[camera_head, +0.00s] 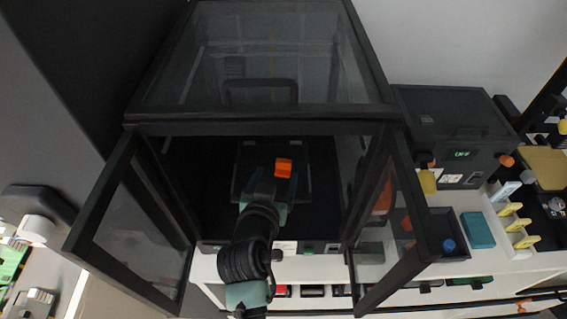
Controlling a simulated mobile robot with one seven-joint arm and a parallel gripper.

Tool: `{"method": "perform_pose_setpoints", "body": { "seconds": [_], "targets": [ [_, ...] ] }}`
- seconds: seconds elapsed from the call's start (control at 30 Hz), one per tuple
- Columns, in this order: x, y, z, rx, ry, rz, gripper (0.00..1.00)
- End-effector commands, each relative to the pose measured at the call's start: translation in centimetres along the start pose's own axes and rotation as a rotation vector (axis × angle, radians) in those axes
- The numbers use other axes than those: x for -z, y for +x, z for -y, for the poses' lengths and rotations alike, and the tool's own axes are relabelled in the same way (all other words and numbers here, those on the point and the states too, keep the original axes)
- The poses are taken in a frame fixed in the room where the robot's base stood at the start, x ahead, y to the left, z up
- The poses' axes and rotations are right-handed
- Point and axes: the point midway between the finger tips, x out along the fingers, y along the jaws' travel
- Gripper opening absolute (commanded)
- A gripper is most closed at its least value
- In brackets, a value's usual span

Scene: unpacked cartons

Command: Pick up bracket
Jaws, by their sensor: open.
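A small orange block-like piece, the bracket (283,167), sits over the dark plate (302,190) inside a black enclosure with glass panels. My gripper (268,183) reaches in through the open front, with its fingers spread apart. The bracket shows just beyond the fingers, nearer the right one. I cannot tell whether the fingers touch it or how high they are above the plate. My arm and gripper body hide the front part of the plate.
The enclosure's left glass door (135,215) and right glass door (400,230) stand open on both sides of my arm. A dark box with a green display (459,154) stands to the right. A teal box (477,230) and yellow pieces (516,225) lie on the right bench.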

Motion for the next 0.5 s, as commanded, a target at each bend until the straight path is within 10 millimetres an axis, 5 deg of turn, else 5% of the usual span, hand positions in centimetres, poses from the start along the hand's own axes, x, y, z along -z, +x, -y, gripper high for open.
{"method": "perform_pose_setpoints", "body": {
  "seconds": [0.5],
  "targets": [
    [-0.1,4.5,-0.6,-0.002,0.000,0.000,0.80]
  ]
}}
